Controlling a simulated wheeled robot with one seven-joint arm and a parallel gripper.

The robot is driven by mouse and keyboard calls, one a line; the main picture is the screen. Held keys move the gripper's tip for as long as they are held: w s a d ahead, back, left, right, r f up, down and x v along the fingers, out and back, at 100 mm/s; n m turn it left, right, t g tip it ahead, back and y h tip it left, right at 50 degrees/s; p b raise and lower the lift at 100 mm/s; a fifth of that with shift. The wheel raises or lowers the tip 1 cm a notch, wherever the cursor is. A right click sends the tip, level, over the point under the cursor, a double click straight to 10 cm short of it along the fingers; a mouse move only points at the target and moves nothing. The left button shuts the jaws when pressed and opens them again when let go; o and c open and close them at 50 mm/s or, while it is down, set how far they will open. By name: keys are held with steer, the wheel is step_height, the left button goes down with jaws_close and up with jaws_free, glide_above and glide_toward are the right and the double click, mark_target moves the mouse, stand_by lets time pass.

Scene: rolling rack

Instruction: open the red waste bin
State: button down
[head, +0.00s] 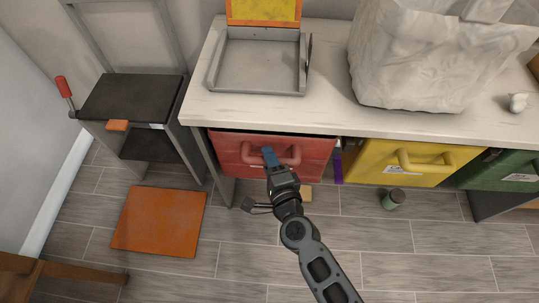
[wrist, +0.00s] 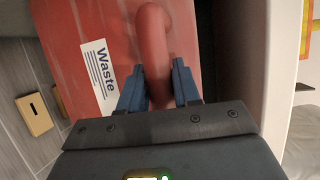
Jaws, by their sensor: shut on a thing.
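The red waste bin (head: 230,152) sits under the white counter at the left, with a red bar handle (head: 291,154) on its front. In the head view a thin dark gap shows along its top edge. The wrist view shows its red front (wrist: 75,35) with a white "Waste" label (wrist: 99,75) and the curved handle (wrist: 153,35). My gripper (head: 268,154) is at the handle; in the wrist view its blue fingers (wrist: 158,85) stand on both sides of the bar, shut on it. The fingers hide part of the handle.
A yellow bin (head: 375,165) and a green bin (head: 488,172) stand to the right under the counter (head: 330,123). A green can (head: 393,199) and an orange mat (head: 160,221) lie on the floor. A black-topped rack (head: 130,97) stands at the left.

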steer(key=s+a, duration=0.1)
steer(key=s, duration=3.3)
steer(key=shift+s+b, duration=0.15)
steer(key=shift+b, duration=0.2)
steer(key=c, duration=0.9)
jaws_free()
steer(key=shift+a, duration=0.1)
steer(key=v, duration=0.7)
steer(key=shift+s, duration=0.35)
steer(key=shift+r, duration=0.1)
